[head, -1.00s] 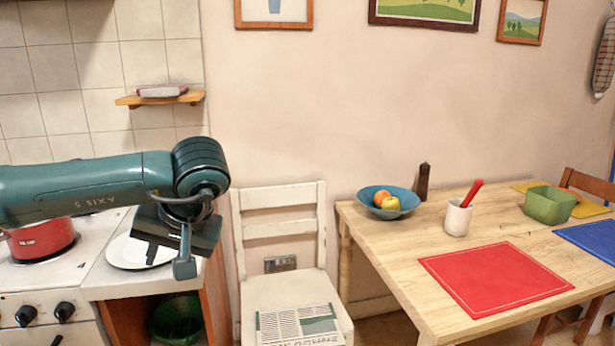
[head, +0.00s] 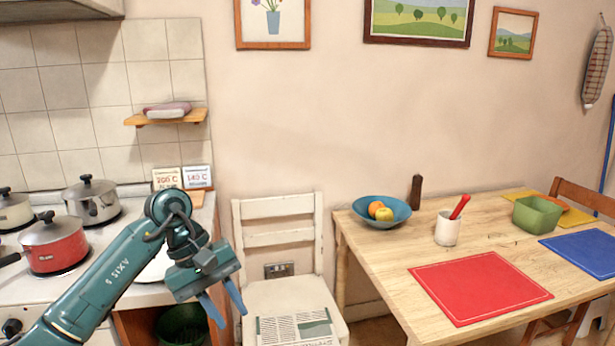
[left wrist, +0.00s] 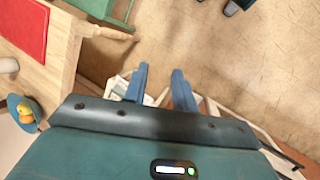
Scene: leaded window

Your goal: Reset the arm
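My left gripper (head: 228,307) hangs in front of the counter's right edge, left of the white chair, with its fingers pointing down. In the left wrist view its two blue fingers (left wrist: 160,88) stand apart with nothing between them, so it is open and empty. My right gripper is not in view.
The white chair (head: 277,239) with a newspaper (head: 297,328) stands right of my gripper. The stove with a red pot (head: 54,247) and a steel pot (head: 92,202) is at the left. The wooden table (head: 385,262) holds a blue fruit bowl (head: 398,204) and red mat (head: 480,286).

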